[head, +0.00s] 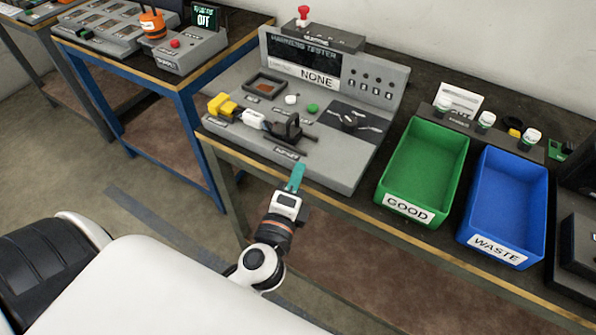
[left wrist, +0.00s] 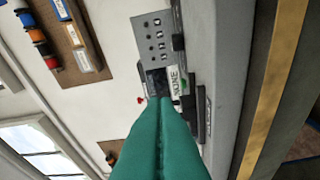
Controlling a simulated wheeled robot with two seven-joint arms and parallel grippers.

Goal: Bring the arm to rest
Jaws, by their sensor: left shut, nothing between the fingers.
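My left gripper (head: 295,178) has teal fingers and is shut with nothing between them. In the head view it is in front of the front edge of the harness tester bench, below the tester (head: 330,110). Its closed fingers (left wrist: 160,115) fill the lower middle of the left wrist view, pointing toward the tester panel (left wrist: 152,42). The tester's display reads NONE. My right gripper does not show in either view.
A green GOOD bin (head: 425,165) and a blue WASTE bin (head: 507,200) stand right of the tester. A yellow connector (head: 222,105) lies on the tester's left. A blue-framed bench (head: 170,85) stands at the left. The floor between the benches is clear.

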